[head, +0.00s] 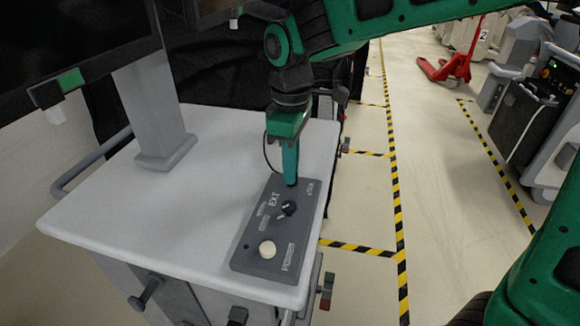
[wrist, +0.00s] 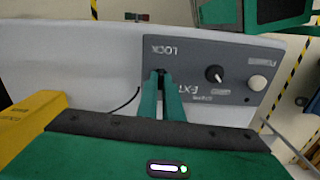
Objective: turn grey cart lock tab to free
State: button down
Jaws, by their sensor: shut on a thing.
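The grey cart (head: 110,210) has a light top with a dark grey control panel (head: 240,262) near its right edge. The panel also shows in the wrist view (wrist: 200,55), with the words LOCK and EXT on it. My gripper (head: 291,182) points down at the LOCK end of the panel. In the wrist view its green fingers (wrist: 161,78) are close together on the lock tab, just beside the LOCK word. The tab is almost wholly hidden between the fingertips, so I cannot tell which way it is turned.
A black knob (head: 289,208) and a white button (head: 267,249) sit on the same panel. A grey post (head: 155,110) carries a screen over the cart's left side. Floor with yellow-black stripes (head: 398,215) lies right of the cart. A red pallet jack (head: 455,68) stands farther back.

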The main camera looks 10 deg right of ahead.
jog(key=shift+w+d+n, duration=0.1)
jog(key=shift+d+n, duration=0.1)
jog(key=shift+n, duration=0.2)
jog(key=c, duration=1.9)
grip_release()
jog(key=shift+a, duration=0.1)
jog(key=shift+r, duration=0.1)
notch_tip(320, 180, up, 11)
jog(key=shift+f, duration=0.2)
